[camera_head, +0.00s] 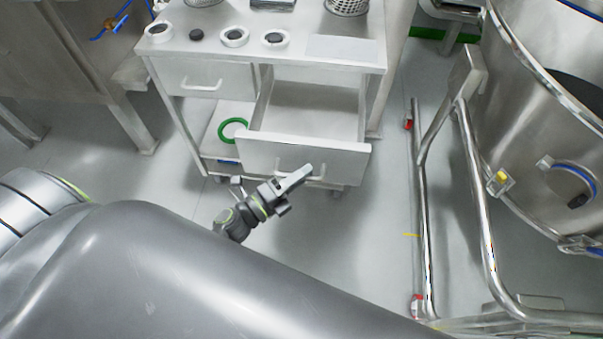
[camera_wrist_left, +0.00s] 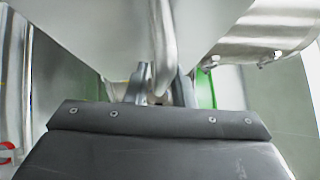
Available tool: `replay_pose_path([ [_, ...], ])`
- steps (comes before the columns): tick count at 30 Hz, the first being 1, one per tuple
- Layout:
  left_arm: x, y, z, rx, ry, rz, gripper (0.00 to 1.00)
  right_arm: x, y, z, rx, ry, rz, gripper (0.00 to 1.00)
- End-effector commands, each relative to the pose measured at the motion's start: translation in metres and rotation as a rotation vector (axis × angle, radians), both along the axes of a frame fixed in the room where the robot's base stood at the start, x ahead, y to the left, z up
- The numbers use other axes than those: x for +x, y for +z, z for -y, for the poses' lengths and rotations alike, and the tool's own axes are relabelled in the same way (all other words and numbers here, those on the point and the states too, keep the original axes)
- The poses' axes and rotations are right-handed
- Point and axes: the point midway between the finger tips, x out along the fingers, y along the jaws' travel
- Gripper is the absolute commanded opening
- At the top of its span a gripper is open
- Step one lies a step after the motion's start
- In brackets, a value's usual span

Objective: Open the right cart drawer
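The white cart (camera_head: 225,52) stands at the top centre of the head view. Its right drawer (camera_head: 302,150) is pulled well out, and its inside shows empty. The left drawer (camera_head: 203,79) is shut. My left gripper (camera_head: 302,175) is at the right drawer's front, at its handle (camera_head: 318,177), which it partly hides. In the left wrist view the handle bar (camera_wrist_left: 163,45) runs between the two fingers (camera_wrist_left: 160,88), which appear shut on it from both sides. My right gripper is not in view.
Dark and white round items (camera_head: 234,37) and wire baskets (camera_head: 346,5) sit on the cart top. A green ring (camera_head: 233,129) lies on the lower shelf. A steel rail frame (camera_head: 421,200) and large vessel (camera_head: 540,110) stand to the right. Floor before the drawer is clear.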

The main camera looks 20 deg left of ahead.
Motion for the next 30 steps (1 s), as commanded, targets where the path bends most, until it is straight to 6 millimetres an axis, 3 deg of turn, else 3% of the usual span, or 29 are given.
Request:
replay_pose_path([
  [3, 0.0, 0.0, 0.0, 0.0, 0.0, 0.0, 0.33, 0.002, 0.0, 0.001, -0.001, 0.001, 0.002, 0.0],
  [19, -0.005, -0.002, -0.003, 0.002, -0.001, 0.0, 0.33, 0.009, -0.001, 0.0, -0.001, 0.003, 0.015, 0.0],
  [23, -0.022, -0.006, -0.013, 0.001, 0.0, -0.003, 0.33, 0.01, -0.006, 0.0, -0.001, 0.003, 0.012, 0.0],
  [30, -0.073, -0.015, -0.041, 0.004, -0.001, -0.004, 0.33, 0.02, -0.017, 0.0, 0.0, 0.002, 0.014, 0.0],
])
